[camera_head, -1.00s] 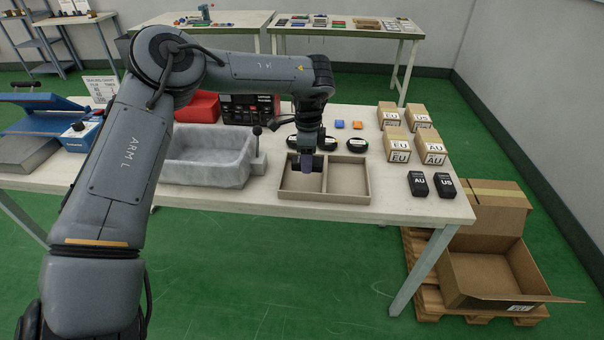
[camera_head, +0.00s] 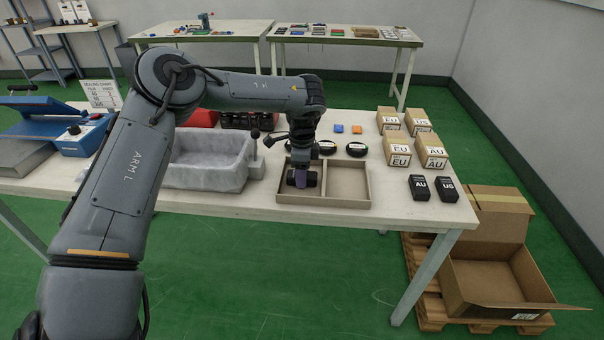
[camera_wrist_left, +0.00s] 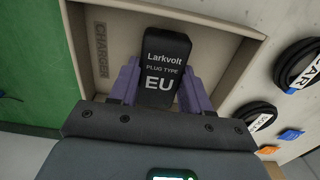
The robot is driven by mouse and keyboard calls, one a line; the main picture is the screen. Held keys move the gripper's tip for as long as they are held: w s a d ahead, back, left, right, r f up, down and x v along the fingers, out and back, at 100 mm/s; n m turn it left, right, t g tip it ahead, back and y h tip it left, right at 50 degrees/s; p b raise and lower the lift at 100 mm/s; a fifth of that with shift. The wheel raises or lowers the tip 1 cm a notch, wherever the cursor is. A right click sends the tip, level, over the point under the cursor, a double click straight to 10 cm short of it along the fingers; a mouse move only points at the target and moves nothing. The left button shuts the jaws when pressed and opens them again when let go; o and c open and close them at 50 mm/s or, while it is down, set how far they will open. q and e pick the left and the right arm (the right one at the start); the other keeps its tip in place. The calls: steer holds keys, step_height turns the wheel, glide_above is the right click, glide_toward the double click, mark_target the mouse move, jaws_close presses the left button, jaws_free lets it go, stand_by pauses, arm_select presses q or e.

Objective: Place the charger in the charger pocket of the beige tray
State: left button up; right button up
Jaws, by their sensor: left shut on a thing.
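The beige tray (camera_head: 340,202) lies at the front edge of the table and has two compartments. My left gripper (camera_head: 302,181), with purple fingers, points down into or just over this pocket. It is shut on the black EU charger (camera_wrist_left: 166,62), whose Larkvolt label faces the wrist camera. Whether the charger touches the pocket floor I cannot tell. The right compartment is empty. My right gripper is not in view.
Black AU (camera_head: 419,187) and US (camera_head: 446,188) chargers stand right of the tray. Several labelled cardboard boxes (camera_head: 398,152) stand behind them. Coiled black cables (camera_head: 356,149) lie behind the tray. A grey stone-like bin (camera_head: 205,175) is close on the left.

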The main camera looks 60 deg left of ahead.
arm_select(q)
steer(key=shift+f, duration=0.2)
steer(key=o, duration=1.3)
steer(key=shift+r, duration=0.15)
steer(key=shift+r, duration=0.25)
step_height(320, 180, up, 12)
steer(key=p, duration=0.4)
steer(key=shift+f+p, duration=0.15)
steer(key=shift+p, duration=0.25)
